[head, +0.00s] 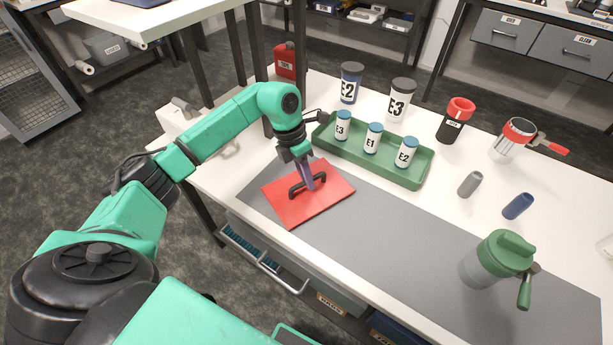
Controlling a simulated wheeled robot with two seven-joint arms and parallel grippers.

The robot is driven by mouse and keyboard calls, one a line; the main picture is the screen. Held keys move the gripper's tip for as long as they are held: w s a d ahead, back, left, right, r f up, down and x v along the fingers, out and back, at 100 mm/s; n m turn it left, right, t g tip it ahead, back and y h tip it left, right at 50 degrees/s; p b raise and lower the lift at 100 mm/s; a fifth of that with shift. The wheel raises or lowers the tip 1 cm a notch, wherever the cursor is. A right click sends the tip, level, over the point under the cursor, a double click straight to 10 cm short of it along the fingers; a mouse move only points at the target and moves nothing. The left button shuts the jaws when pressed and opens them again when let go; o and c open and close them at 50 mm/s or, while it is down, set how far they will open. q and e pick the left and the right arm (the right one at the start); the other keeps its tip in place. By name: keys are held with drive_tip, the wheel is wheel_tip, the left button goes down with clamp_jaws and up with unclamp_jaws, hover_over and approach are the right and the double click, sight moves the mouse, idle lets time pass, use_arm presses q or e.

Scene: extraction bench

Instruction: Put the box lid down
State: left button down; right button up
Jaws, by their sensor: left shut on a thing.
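The box lid (325,194) is a flat red square plate with a dark bar handle (300,187) on top. It is at the left part of the grey mat (418,245) on the bench. My left gripper (309,183) reaches down from above and is shut on the handle. The lid looks level and at or very near the mat; I cannot tell whether it touches. My right gripper is not in view.
A green tray (322,134) with several small labelled vials stands just behind the lid. Two larger jars, E2 (350,83) and E3 (400,100), stand behind it. The middle of the mat is clear.

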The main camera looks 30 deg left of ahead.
use_arm(q)
drive_tip(key=shift+f, duration=0.2)
drive_tip(key=c, duration=0.9)
unclamp_jaws()
drive_tip(key=shift+r, duration=0.1)
drive_tip(key=shift+o, duration=0.2)
drive_tip(key=shift+r, duration=0.2)
drive_tip(key=shift+w+a+r, duration=0.1)
drive_tip(key=shift+a+r, duration=0.05)
drive_tip(key=shift+r, duration=0.15)
drive_tip(key=b+v, duration=0.1)
drive_tip(key=v, duration=1)
drive_tip(key=shift+r, duration=0.1)
